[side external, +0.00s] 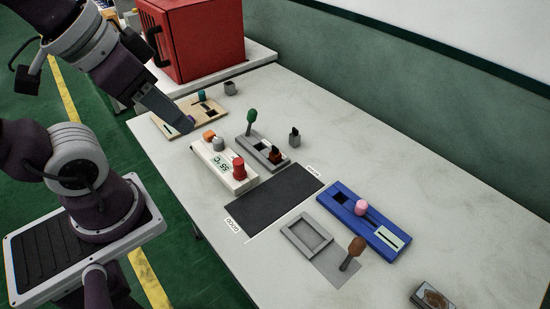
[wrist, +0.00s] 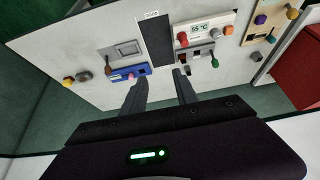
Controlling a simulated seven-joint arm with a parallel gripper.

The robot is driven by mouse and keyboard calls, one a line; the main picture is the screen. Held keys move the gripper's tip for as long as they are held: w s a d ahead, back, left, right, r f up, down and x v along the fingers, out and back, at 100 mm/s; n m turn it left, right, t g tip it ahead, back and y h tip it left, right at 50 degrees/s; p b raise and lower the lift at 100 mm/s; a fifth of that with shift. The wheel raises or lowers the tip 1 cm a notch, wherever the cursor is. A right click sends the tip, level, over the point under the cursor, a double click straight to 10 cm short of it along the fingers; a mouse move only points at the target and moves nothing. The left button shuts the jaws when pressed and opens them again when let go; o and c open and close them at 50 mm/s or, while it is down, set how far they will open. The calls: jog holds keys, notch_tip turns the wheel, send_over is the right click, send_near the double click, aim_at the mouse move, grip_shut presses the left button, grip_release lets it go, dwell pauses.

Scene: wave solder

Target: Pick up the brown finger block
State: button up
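A small dark brown piece (side external: 273,153), which may be the brown finger block, sits at the near end of the grey fixture (side external: 251,144); its shape is too small to make out. My gripper (side external: 183,126) is high at the upper left, apart from that piece, over the beige board. In the wrist view my gripper (wrist: 160,77) shows two separated fingers with nothing between them, so it is open. The grey fixture (wrist: 205,49) lies right of the fingers there.
A green-knobbed lever (side external: 250,118) stands on the grey fixture. The white temperature unit (side external: 226,170), dark block (side external: 294,138), black mat (side external: 277,198), blue unit (side external: 340,207) and brown-knobbed lever (side external: 354,250) are nearby. A red box (side external: 200,40) stands behind. The table's right side is mostly clear.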

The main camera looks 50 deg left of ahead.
jog(key=shift+o, duration=1.1)
jog(key=n+g, duration=0.5)
jog(key=n, duration=1.2)
send_over(275, 152)
jog(key=d, duration=0.1)
notch_tip(275, 152, down, 21)
jog(key=shift+n+g, duration=0.3)
jog(key=shift+n, duration=0.2)
jog(key=f, duration=1)
jog(key=shift+a, duration=0.4)
jog(key=shift+c, duration=0.4)
